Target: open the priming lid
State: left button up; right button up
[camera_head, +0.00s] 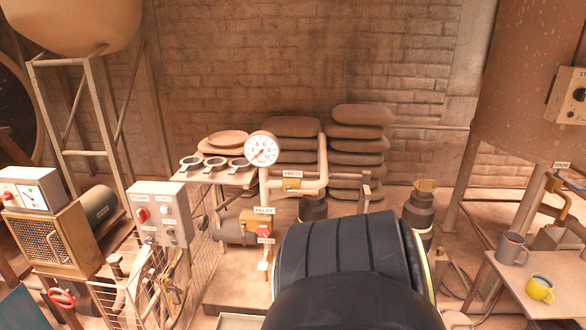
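No lid that I can clearly make out as the priming lid shows in the head view. A grey pump-like body (232,231) with an orange-brown box (256,219) sits at the middle on a low plinth. A small red part (264,231) with a tiny label stands beside it; the label is too small to read surely. A large black ribbed shape, which looks like my own arm close to the camera, fills the bottom middle and hides what lies behind it. Neither of my grippers shows.
A pressure gauge (261,149) stands on cream piping with a "PRESS" label (292,174). A grey control box (160,213) stands left above a wire guard (150,285). Stacked sacks (358,145) lie behind. A side table (500,280) with a grey mug (512,248) and yellow mug (540,289) is right.

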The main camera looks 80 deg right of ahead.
aim_at(423, 185)
jog(key=z, duration=1.1)
jog(key=k, duration=0.5)
jog(key=z, duration=2.2)
